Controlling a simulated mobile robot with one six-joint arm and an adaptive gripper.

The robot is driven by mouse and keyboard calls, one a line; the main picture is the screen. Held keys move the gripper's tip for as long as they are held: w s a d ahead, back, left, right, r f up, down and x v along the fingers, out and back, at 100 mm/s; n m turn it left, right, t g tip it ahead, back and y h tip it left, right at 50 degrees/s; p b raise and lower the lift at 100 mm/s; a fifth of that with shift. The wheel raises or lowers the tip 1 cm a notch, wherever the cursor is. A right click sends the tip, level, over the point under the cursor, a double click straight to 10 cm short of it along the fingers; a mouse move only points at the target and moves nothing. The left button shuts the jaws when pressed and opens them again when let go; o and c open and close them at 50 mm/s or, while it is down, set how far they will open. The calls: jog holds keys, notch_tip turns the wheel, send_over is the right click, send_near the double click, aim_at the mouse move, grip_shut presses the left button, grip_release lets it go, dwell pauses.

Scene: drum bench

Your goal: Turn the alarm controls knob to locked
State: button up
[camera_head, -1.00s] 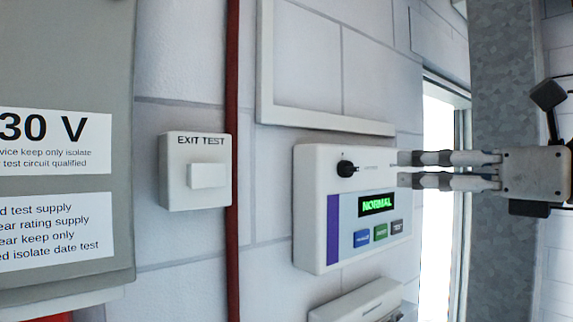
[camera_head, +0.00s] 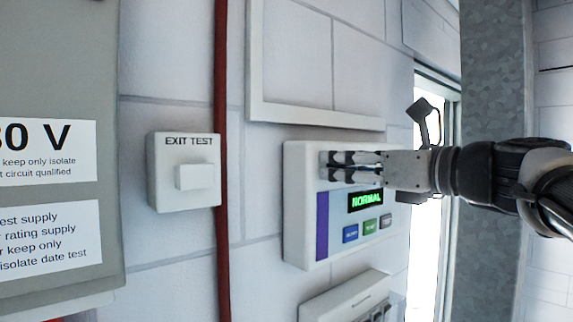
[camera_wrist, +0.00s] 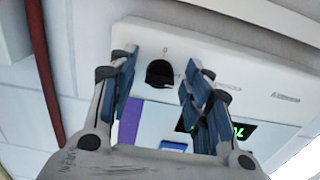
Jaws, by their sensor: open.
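The alarm control panel (camera_head: 296,215) is a white wall box with a purple stripe, a green display (camera_head: 366,200) reading NORMAL and several coloured buttons. Its black knob (camera_wrist: 160,73) shows in the wrist view, between and just beyond my fingertips, with a small mark above it. In the head view my gripper (camera_head: 328,166) covers the knob. In the wrist view my gripper (camera_wrist: 160,78) is open, one finger on each side of the knob. I see a gap on both sides, and cannot tell whether either finger touches it.
A white EXIT TEST box (camera_head: 184,172) is on the wall to the left, beside a red vertical pipe (camera_head: 221,240). A grey cabinet (camera_head: 60,80) stands at far left. A white box (camera_head: 345,297) sits below the panel. A metal column (camera_head: 490,80) rises at right.

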jog(key=shift+c, duration=0.6)
jog(key=c, duration=0.9)
jog(key=shift+c, duration=0.2)
